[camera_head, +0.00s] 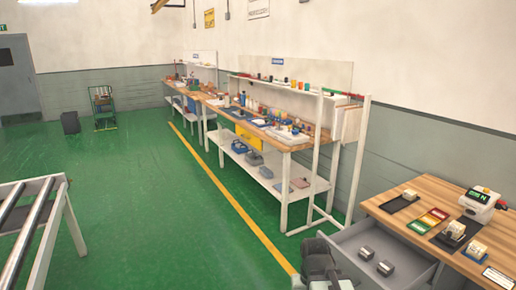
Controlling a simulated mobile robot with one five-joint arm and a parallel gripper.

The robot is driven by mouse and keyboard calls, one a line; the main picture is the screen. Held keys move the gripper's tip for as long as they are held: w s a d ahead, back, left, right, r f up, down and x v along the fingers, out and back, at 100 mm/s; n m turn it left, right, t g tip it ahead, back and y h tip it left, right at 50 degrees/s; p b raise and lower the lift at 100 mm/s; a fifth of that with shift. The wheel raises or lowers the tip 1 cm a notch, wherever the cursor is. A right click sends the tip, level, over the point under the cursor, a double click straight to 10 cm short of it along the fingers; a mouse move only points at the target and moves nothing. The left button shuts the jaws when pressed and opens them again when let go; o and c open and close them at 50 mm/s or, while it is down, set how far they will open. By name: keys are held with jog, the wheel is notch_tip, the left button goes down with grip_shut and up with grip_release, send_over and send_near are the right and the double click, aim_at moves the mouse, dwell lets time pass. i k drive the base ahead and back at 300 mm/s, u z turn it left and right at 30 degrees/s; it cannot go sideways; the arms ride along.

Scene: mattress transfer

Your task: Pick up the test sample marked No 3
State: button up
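Several small blocks that could be the test samples are at the wooden bench (425,230) on the right. One pale block (410,194) sits on a dark mat at the left. Two dark grey blocks with pale tops, one (367,252) behind the other (386,268), lie in the open grey drawer (345,245). Their markings are too small to read, so I cannot tell which is No 3. Part of my arm shows at the bottom centre; no gripper fingers are visible.
A white device with a green screen (481,201) and a coloured tray (428,219) stand on the bench. A long cluttered workbench (292,144) runs along the wall. A metal-framed rack (68,212) is at left. Green floor is clear between.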

aim_at(457, 229)
jog(key=z, duration=1.35)
